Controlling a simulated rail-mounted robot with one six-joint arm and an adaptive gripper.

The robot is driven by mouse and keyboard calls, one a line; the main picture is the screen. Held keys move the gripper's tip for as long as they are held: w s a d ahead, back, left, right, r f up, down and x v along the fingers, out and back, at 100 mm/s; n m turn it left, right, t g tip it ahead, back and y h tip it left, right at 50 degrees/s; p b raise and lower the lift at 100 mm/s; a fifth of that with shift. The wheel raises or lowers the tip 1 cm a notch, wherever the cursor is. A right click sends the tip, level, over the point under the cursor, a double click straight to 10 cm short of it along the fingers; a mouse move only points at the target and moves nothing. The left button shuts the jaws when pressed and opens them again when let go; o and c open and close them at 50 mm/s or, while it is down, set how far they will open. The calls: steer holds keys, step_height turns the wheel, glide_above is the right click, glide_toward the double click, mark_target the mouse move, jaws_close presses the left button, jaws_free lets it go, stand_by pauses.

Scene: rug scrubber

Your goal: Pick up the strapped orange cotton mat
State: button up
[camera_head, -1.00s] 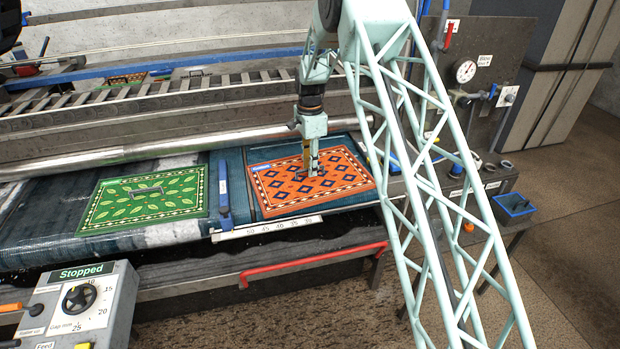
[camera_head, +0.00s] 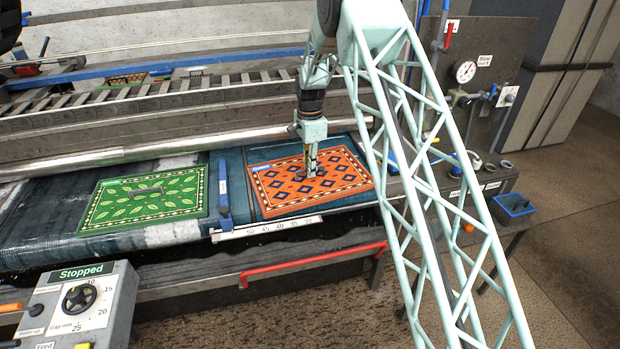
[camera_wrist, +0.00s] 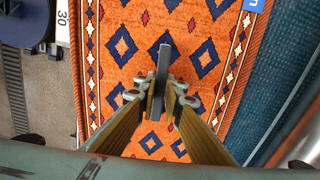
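The orange mat (camera_head: 347,185), with blue diamonds and a patterned border, lies flat on the dark blue belt right of the green mat. It fills much of the wrist view (camera_wrist: 120,45). Its raised grey strap (camera_wrist: 163,62) stands near the mat's middle. My gripper (camera_head: 308,173) points down at the mat's middle. In the wrist view my gripper's fingertips (camera_wrist: 161,92) are close together on both sides of the strap and appear to pinch it. The fingers hide part of the strap. The mat shows no lift off the belt.
A green leaf-patterned mat (camera_head: 147,205) with a grey handle lies to the left, beyond a blue bar (camera_head: 224,190). A long metal roller (camera_head: 100,160) runs behind the mats. A red rail (camera_head: 310,262) and a control box reading "Stopped" (camera_head: 80,300) are in front.

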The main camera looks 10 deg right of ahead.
jaws_close()
steer(key=shift+r, duration=0.15)
steer(key=shift+r, duration=4.9)
